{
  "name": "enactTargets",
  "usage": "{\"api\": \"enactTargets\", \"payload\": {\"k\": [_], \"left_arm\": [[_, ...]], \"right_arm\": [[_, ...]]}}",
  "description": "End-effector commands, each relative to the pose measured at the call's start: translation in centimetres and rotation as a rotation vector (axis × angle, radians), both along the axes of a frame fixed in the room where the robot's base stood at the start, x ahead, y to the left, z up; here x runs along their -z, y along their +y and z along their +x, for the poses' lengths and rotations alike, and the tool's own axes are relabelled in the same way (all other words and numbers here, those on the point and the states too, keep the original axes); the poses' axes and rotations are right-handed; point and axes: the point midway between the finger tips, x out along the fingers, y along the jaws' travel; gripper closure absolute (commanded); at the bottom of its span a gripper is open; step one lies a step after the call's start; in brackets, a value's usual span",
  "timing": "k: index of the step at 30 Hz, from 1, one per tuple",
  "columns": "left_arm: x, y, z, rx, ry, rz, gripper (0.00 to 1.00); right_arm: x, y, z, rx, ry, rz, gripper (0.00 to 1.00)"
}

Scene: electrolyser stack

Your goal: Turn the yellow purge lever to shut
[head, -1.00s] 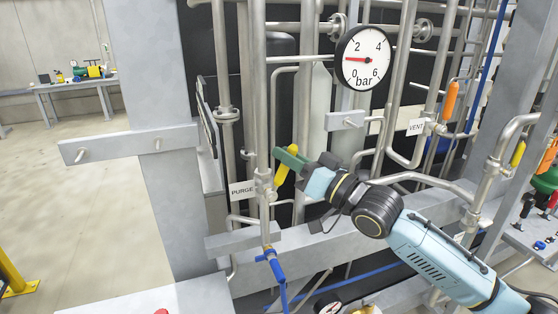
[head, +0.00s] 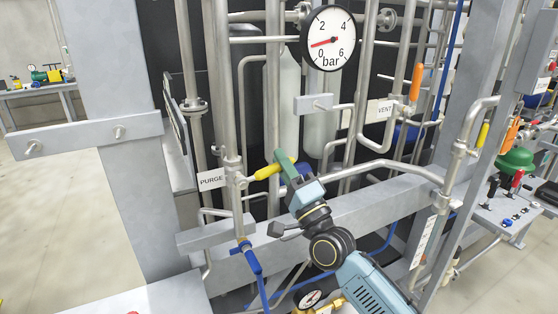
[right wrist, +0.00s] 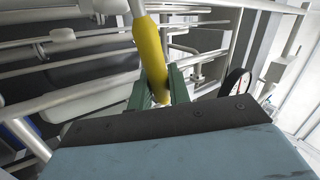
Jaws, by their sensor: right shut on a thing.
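The yellow purge lever (head: 266,171) sits on a valve on a vertical steel pipe, beside the PURGE label (head: 211,180). It points right and slightly upward, nearly square across the pipe. My right gripper (head: 284,162) is shut on the lever's outer end, with its green fingers on either side. My left gripper is not in view.
The round gauge (head: 329,38) has its red needle low on the scale, between 0 and 2 bar. An orange lever (head: 416,82) stands upright by the VENT label (head: 380,108). A grey frame beam (head: 330,222) and blue valve (head: 247,257) lie below.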

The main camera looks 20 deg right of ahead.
Motion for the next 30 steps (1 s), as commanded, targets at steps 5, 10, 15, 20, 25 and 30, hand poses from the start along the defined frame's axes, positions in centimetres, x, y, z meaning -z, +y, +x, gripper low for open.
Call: {"api": "enactTargets", "payload": {"k": [5, 10, 15, 20, 25, 30], "left_arm": [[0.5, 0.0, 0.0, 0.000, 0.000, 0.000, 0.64], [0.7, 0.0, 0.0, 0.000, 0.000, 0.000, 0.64], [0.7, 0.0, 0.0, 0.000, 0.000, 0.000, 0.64], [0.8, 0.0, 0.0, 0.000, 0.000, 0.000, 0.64], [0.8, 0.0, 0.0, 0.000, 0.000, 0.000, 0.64], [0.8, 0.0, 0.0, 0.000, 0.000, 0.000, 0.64]], "right_arm": [[1.2, -0.2, 0.0, 0.000, 0.006, 0.115, 1.00], [1.8, -0.2, 0.0, 0.000, 0.008, 0.186, 1.00], [2.2, -0.2, 0.0, -0.001, 0.010, 0.225, 1.00], [2.3, -0.2, 0.0, -0.001, 0.010, 0.238, 1.00], [2.3, -0.2, 0.0, -0.002, 0.012, 0.241, 1.00], [2.4, -0.2, 0.0, -0.003, 0.013, 0.240, 1.00]]}}
